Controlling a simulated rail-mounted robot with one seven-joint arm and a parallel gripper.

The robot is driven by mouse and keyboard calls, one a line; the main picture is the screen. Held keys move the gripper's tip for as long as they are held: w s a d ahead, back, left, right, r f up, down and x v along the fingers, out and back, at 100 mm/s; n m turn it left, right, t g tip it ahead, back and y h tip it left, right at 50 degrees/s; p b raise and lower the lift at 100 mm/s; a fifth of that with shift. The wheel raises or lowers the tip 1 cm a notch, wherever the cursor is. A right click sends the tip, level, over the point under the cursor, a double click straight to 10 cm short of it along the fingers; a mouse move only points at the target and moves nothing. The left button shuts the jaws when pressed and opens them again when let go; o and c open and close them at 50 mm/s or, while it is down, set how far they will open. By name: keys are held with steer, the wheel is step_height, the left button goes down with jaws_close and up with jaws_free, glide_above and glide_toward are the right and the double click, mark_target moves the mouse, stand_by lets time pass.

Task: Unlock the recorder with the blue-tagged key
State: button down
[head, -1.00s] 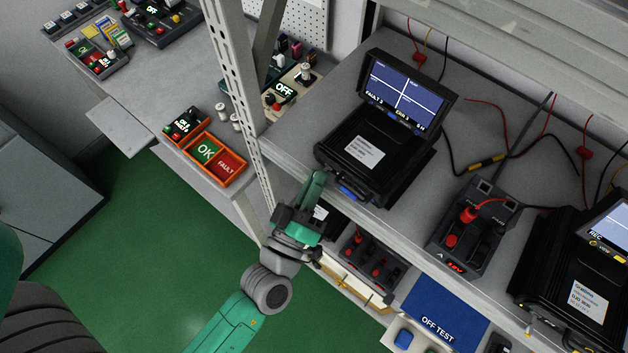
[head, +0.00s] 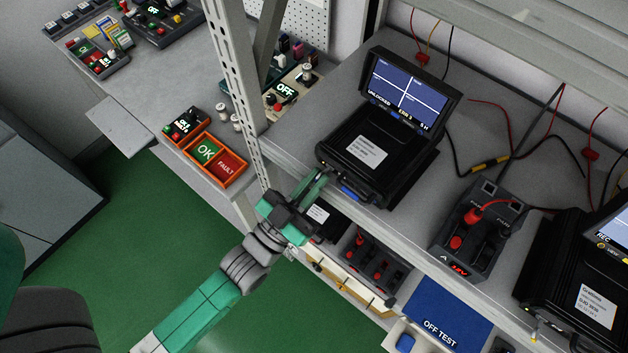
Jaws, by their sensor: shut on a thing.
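The recorder (head: 365,152) is a black box on the rack shelf with a tilted blue screen (head: 408,92); the screen reads "UNLOCKED". My gripper (head: 322,182) is at the recorder's front left lower corner, fingers pointing up toward its front face. It is shut on the key, which is mostly hidden between the fingers. A small blue piece (head: 350,194) shows at the recorder's front edge, just right of the fingertips; I cannot tell whether it is the key's tag.
A rack upright (head: 240,90) stands close left of my arm. A power unit (head: 478,228) with red plugs and a second recorder (head: 575,285) are to the right. A blue "OFF TEST" mat (head: 440,312) lies below. An orange OK/FAULT tray (head: 216,160) is at left.

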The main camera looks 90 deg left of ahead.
steer(key=shift+s+a+r+m+t+h+p, duration=0.1)
steer(key=shift+m+t+h+p, duration=0.6)
steer(key=shift+m, duration=1.3)
steer(key=shift+w+d+f+m+t+h+p, duration=0.1)
steer(key=shift+m+t+h+p, duration=0.25)
steer(key=shift+m+h, duration=1.2)
steer(key=shift+s+a+r+m+t+h+p, duration=0.1)
steer(key=shift+m+t+h+p, duration=0.35)
steer(key=shift+m, duration=2.3)
steer(key=c, duration=1.9)
jaws_free()
steer(key=v, duration=0.8)
steer(key=shift+b, duration=0.3)
